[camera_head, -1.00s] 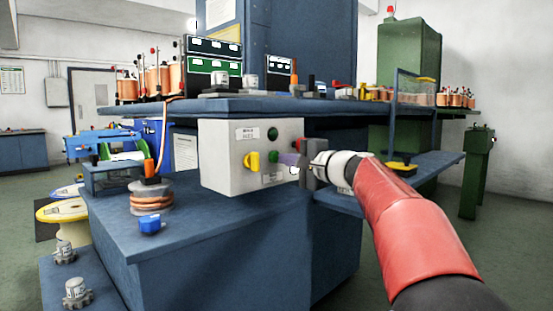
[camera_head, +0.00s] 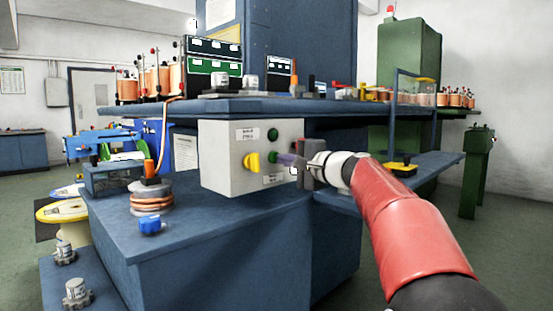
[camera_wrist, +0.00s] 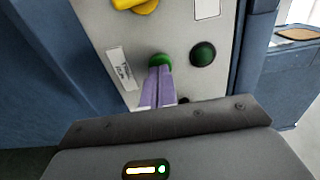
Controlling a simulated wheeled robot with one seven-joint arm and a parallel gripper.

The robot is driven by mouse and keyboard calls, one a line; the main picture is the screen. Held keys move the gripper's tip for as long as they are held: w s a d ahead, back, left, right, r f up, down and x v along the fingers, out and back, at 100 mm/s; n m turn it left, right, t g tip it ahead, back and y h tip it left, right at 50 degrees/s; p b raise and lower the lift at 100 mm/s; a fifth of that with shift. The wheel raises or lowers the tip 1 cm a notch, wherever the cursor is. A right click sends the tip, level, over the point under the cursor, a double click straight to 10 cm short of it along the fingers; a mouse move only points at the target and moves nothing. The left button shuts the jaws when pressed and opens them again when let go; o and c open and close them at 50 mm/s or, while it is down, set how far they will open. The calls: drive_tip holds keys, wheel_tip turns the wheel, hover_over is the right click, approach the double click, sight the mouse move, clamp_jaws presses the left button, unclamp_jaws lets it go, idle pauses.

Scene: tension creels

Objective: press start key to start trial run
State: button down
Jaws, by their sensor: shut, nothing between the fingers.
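A light grey control box (camera_head: 225,165) hangs under the blue bench shelf. On its front are a yellow knob (camera_head: 252,161), a green button (camera_head: 273,160) beside it, and a dark green round lamp or button (camera_head: 272,134) above. In the wrist view the bright green button (camera_wrist: 159,60) sits at the tips of my gripper (camera_wrist: 159,72), with the darker green one (camera_wrist: 203,54) to its right. My gripper's purple fingers (camera_head: 287,159) are shut and empty, pointing at the green button. The tips cover its lower edge; I cannot tell whether it is pressed in.
The shelf (camera_head: 215,106) above the box carries coils and small parts. A stack of discs (camera_head: 151,199) and a blue block (camera_head: 151,226) stand on the lower blue bench (camera_head: 215,228). A side ledge (camera_head: 433,165) lies behind my arm.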

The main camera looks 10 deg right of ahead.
drive_tip(key=shift+w+a, duration=0.3)
drive_tip(key=shift+w, duration=0.1)
idle(0.3)
drive_tip(key=b+v, duration=0.3)
drive_tip(key=v, duration=0.4)
idle(0.4)
idle(0.4)
drive_tip(key=s+a+f+n+g+h, duration=0.3)
drive_tip(key=s+f+n+g, duration=0.1)
drive_tip(key=s+f, duration=0.85)
drive_tip(key=s+a+f+n+g+h, duration=0.2)
drive_tip(key=s+f+n+g+h, duration=0.15)
drive_tip(key=s+f, duration=0.95)
drive_tip(key=s+d+f+n+g+h, duration=0.1)
drive_tip(key=s+d+f+n+h, duration=0.2)
drive_tip(key=s+f, duration=0.6)
drive_tip(key=shift+s+d+h, duration=0.3)
drive_tip(key=shift+s+h, duration=0.25)
drive_tip(key=shift+s, duration=0.15)
